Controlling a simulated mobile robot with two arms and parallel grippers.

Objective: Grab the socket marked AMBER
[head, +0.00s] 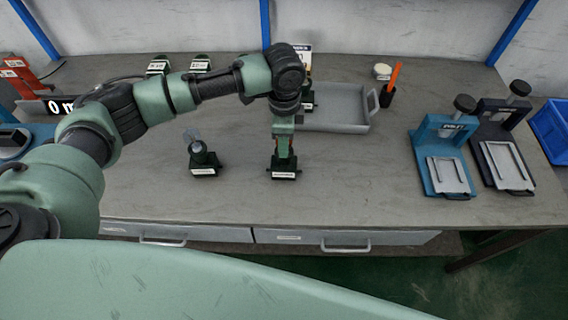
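My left arm reaches in from the left, and its gripper (284,152) points down over a small dark stand (284,168) with a white label, at the middle of the table. The fingers are at the top of this stand, and a brownish part shows between them. Whether they are closed on it is too small to tell. To the left, another dark stand (204,162) with a white label carries a tilted greyish piece (192,136). The label words are too small to read, so I cannot tell which is marked AMBER. My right gripper is out of view.
A grey tray (345,127) lies behind the gripper, with an orange stick in a dark holder (388,97) beside it. Two clamp-like fixtures, blue (430,150) and dark (487,135), stand at the right. More labelled items (200,64) stand at the back. The front table is clear.

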